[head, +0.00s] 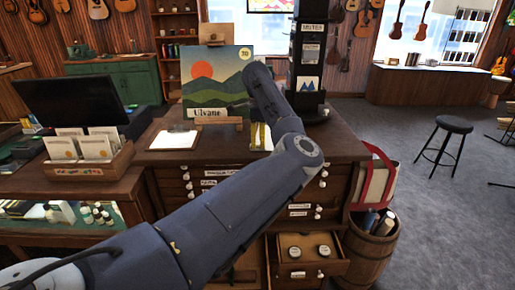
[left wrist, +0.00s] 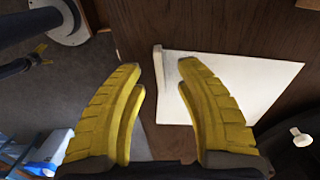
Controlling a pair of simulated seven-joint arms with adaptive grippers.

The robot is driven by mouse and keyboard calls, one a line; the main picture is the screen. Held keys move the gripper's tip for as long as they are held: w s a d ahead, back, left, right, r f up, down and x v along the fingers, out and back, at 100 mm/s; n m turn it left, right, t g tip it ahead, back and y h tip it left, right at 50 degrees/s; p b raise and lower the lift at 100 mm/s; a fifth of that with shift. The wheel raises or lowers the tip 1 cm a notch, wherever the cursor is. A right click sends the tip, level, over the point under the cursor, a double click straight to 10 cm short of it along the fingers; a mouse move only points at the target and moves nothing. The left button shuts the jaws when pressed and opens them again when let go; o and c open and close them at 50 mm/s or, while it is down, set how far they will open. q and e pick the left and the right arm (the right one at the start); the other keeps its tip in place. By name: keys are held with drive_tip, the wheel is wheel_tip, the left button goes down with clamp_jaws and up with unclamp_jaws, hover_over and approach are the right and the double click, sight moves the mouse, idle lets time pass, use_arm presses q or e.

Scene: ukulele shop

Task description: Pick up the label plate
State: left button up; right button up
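A cream label plate (head: 207,113) reading "Ulvane" stands at the lower left of a landscape picture (head: 214,80) on an easel, on top of the wooden drawer cabinet. My left gripper (head: 260,134) is to the right of it, above the cabinet's front part, its yellow fingers partly hidden by my arm. In the left wrist view the yellow fingers (left wrist: 161,72) are apart, over the cabinet top and a white sheet (left wrist: 240,82). A thin pale strip (left wrist: 160,85) shows between the fingers; I cannot tell what it is. My right gripper is not in view.
A clipboard with white paper (head: 174,140) lies left of the easel. A dark display tower (head: 308,60) stands at the right back of the cabinet. A card box (head: 90,160) and monitor (head: 70,100) are at left. A lower drawer (head: 305,262) is open.

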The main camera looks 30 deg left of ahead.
use_arm(q)
drive_tip(key=shift+f, duration=1.15)
clamp_jaws()
